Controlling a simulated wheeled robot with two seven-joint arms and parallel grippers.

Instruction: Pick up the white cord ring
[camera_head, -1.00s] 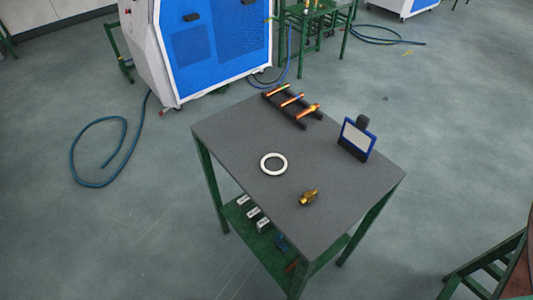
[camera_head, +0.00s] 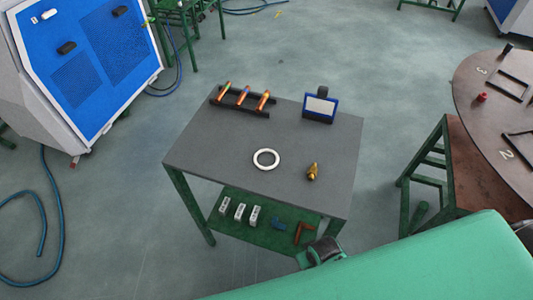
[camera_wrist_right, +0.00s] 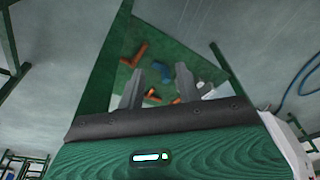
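The white cord ring (camera_head: 266,168) lies flat on the grey tabletop (camera_head: 205,150) of the small green-framed table, near the middle, in the head view. My right arm comes in from the lower right there. Its gripper (camera_head: 312,254) is by the table's front right corner, below and to the right of the ring and apart from it. In the right wrist view my right gripper (camera_wrist_right: 160,72) has its two fingers apart with nothing between them. The ring is not seen in that view. My left gripper is not in view.
A brass fitting (camera_head: 313,173) lies right of the ring. A dark rack with several copper-coloured rods (camera_head: 242,97) and a blue-framed stand (camera_head: 320,106) are at the back. The lower shelf (camera_head: 258,236) holds white blocks and blue and orange parts. A round table (camera_head: 495,110) stands right.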

